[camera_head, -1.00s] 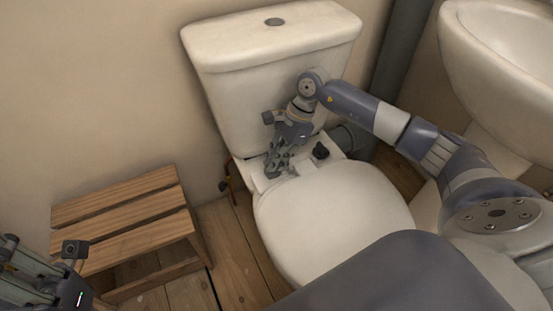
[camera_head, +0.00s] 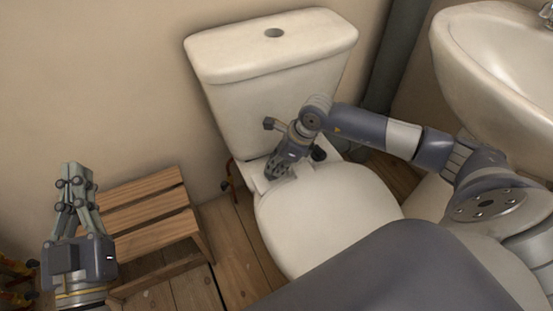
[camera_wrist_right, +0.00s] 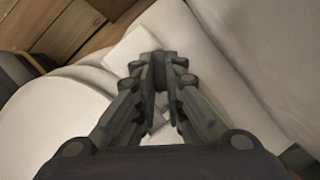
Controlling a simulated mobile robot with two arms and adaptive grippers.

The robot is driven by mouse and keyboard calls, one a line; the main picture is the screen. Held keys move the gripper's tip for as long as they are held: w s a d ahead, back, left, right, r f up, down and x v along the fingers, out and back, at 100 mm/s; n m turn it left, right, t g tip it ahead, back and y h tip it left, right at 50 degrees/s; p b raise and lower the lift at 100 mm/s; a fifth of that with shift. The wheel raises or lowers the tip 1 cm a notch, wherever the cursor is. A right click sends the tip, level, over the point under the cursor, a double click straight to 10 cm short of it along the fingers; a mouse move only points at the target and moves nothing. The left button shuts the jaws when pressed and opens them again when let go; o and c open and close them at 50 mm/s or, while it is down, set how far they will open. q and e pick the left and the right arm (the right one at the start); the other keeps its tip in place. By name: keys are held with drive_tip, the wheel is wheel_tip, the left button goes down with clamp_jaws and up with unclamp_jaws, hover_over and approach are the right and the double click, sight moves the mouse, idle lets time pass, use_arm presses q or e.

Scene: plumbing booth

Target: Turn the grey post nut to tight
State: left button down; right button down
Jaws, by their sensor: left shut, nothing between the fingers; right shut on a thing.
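My right gripper (camera_head: 273,172) points down at the left side of the toilet's rear ledge, behind the seat lid. Its fingers are closed together there; the wrist view also shows the closed fingers (camera_wrist_right: 158,75). The grey post nut cannot be made out apart from the fingers, which cover the spot they grip. A dark knob (camera_head: 318,153) stands on the right side of the ledge, partly behind my wrist. My left gripper (camera_head: 74,172) is shut and empty, pointing up in front of the wall, at the left end of the wooden stool.
The toilet lid (camera_head: 330,215) is down, with the cistern (camera_head: 245,95) behind it. The slatted wooden stool (camera_head: 140,215) stands left of the toilet. A washbasin (camera_head: 480,80) is at the right. A thin pipe with a valve (camera_head: 229,178) runs beside the cistern.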

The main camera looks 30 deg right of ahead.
drive_tip(key=m, duration=0.1)
drive_tip(key=m+p, duration=0.1)
drive_tip(key=m+h+p, duration=0.1)
drive_tip(key=m, duration=0.1)
drive_tip(key=shift+s+a+f+t, duration=0.1)
drive_tip(key=shift+s+a+t, duration=0.2)
drive_tip(key=shift+s+t, duration=0.1)
drive_tip(key=m+h+p, duration=0.1)
drive_tip(key=m, duration=0.1)
drive_tip(key=m+h, duration=0.1)
drive_tip(key=m, duration=0.2)
drive_tip(key=shift+a+f+t+p, duration=0.1)
drive_tip(key=shift+a+t+p, duration=0.1)
drive_tip(key=shift+t+p, duration=0.15)
use_arm(q)
drive_tip(key=s+a+f+g+y, duration=0.1)
drive_tip(key=s+a+f+g, duration=0.1)
drive_tip(key=f+g, duration=0.4)
drive_tip(key=s+a+f+g+y, duration=0.2)
drive_tip(key=s+f+g, duration=0.3)
drive_tip(key=f, duration=0.8)
drive_tip(key=shift+a+f+n+g+y, duration=0.25)
drive_tip(key=shift+n+g+y, duration=0.05)
drive_tip(key=shift+g, duration=0.3)
use_arm(e)
drive_tip(key=shift+m+h, duration=0.4)
drive_tip(key=shift+m, duration=0.4)
use_arm(q)
drive_tip(key=shift+s, duration=0.1)
